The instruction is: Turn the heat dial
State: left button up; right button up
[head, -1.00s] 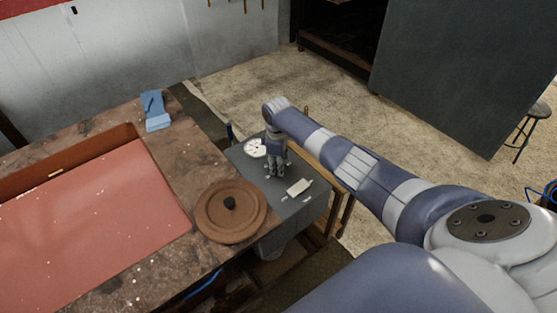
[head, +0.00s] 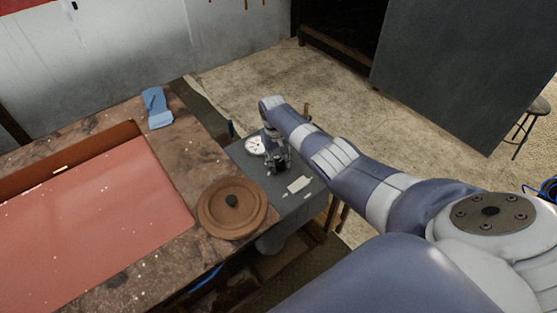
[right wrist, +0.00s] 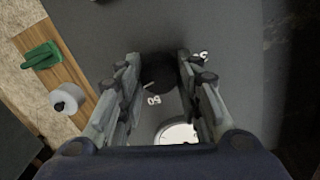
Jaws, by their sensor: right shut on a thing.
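The heat dial is a dark round knob (right wrist: 160,72) on a grey panel, with a white pointer mark and white numbers beside it in the right wrist view. My right gripper (right wrist: 158,75) has a finger on each side of the knob and is shut on it. In the head view my right gripper (head: 278,165) reaches down onto the grey panel (head: 300,210), and the knob is mostly hidden there. A white round gauge (head: 255,145) sits on the panel close to the gripper. My left gripper is not in view.
A workbench (head: 120,285) with a reddish sheet (head: 95,215) and a blue item (head: 157,108) fills the left. A green object (right wrist: 42,55) and a pale cylinder (right wrist: 66,98) lie beside the panel.

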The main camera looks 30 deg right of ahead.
aim_at(276, 163)
jog(key=shift+w+m, duration=0.1)
jog(key=shift+m, duration=1.1)
jog(key=shift+r, duration=0.1)
jog(key=o, duration=1.1)
jog(key=r, duration=1.2)
jog(key=shift+w+a, duration=0.15)
jog(key=shift+a, duration=0.25)
jog(key=shift+f, duration=0.1)
